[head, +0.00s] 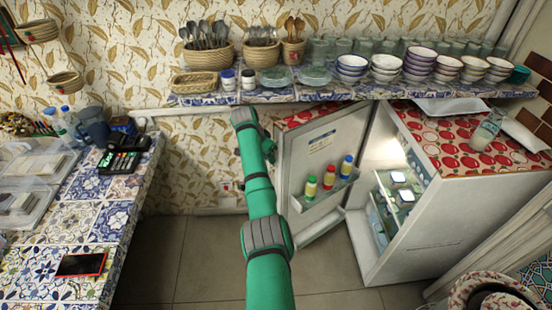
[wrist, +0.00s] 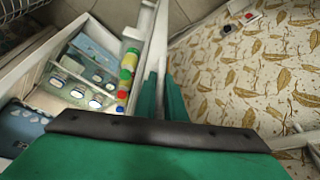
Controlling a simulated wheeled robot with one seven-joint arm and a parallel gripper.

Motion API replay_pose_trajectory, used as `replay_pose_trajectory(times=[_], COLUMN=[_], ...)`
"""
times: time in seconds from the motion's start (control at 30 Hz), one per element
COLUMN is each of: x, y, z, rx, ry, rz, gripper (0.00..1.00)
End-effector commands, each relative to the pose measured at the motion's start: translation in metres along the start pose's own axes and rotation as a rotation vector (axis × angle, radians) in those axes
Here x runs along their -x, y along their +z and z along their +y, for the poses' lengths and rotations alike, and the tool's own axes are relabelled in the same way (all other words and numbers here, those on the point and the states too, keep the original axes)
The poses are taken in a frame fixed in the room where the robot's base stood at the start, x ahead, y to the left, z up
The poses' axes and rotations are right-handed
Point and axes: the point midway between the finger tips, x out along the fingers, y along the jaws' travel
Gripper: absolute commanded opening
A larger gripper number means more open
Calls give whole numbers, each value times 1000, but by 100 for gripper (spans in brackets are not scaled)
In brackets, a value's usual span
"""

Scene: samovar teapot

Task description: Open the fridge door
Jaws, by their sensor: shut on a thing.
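The fridge (head: 420,235) stands at the right with its door (head: 300,165) swung wide open toward the back wall. The lit interior shows shelves with several small containers, and the door's inner shelf holds bottles with yellow, red and blue colours. My green arm reaches up the middle of the head view, and my gripper (wrist: 160,92) is at the door's outer side, mostly hidden in the head view. In the wrist view the gripper is shut at the pale door (wrist: 142,62); whether it holds a handle or the edge is unclear.
A shelf (head: 300,93) with bowls, glasses and baskets runs along the wall above the door. A tiled counter (head: 85,225) with a phone and card terminal stands at the left. The floor (head: 185,255) between counter and fridge is clear.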

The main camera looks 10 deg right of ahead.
Motion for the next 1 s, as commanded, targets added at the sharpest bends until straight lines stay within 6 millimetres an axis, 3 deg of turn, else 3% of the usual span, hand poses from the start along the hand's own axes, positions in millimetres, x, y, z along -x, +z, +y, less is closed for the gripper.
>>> replay_pose_trajectory(times=[0.5,0.53,0.6,1.0], x=[0,0,-1,7], y=[-1,-2,-2,-2], z=[1,1,1,0], rx=[-2,-2,-3,-3], ry=[4,4,4,1], rz=[3,3,2,2], gripper=[0,17,28,28])
